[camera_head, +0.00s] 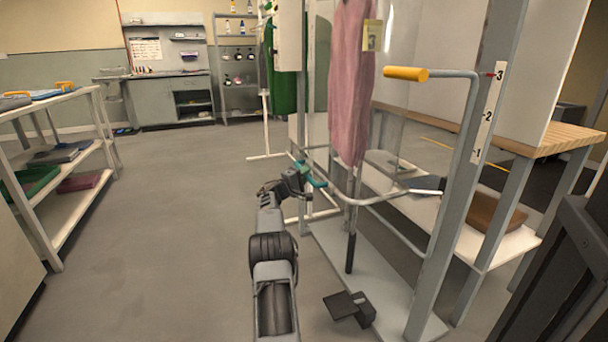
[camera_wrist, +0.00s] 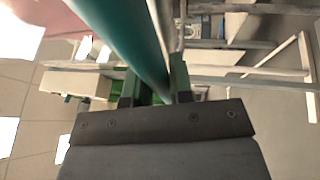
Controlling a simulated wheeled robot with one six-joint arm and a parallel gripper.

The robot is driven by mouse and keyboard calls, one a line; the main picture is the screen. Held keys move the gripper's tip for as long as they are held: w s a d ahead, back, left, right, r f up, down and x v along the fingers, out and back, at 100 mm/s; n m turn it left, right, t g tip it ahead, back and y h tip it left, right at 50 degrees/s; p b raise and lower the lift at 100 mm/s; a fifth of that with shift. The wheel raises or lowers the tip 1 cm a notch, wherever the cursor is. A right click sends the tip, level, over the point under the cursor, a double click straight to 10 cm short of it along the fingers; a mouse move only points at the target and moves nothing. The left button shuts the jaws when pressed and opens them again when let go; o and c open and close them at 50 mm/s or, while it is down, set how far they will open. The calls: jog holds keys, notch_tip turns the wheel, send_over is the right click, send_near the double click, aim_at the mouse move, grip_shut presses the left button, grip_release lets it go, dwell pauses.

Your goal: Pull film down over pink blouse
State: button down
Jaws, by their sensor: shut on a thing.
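The pink blouse (camera_head: 352,95) hangs on the frame at the right of centre in the head view, with a yellow tag (camera_head: 372,36) near its right side. Clear film (camera_head: 392,130) shows faintly around and beside it; its lower edge is hard to make out. A pale curved bar (camera_head: 385,197) runs below the blouse hem, with a teal handle (camera_head: 307,172) at its left end. My gripper (camera_head: 299,180) is at this handle. In the wrist view, my gripper (camera_wrist: 156,88) is shut on the teal handle (camera_wrist: 128,38), which passes between the fingers.
A grey post (camera_head: 463,165) with a numbered strip and an orange-gripped lever (camera_head: 406,73) stands at the right. A black foot pedal (camera_head: 350,308) is on the floor near the base plate. Shelves (camera_head: 65,160) stand at the left. The floor between is clear.

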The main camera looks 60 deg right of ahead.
jog(key=c, duration=1.3)
grip_release()
jog(key=shift+s+d, duration=0.2)
jog(key=shift+s, duration=0.05)
jog(key=shift+o, duration=1.4)
jog(key=shift+w+a, duration=0.1)
jog(key=shift+w, duration=0.15)
jog(key=shift+a, duration=0.1)
jog(key=p+v, duration=0.3)
jog(key=v, duration=1)
jog(key=shift+a, duration=0.4)
jog(key=shift+w+f, duration=0.1)
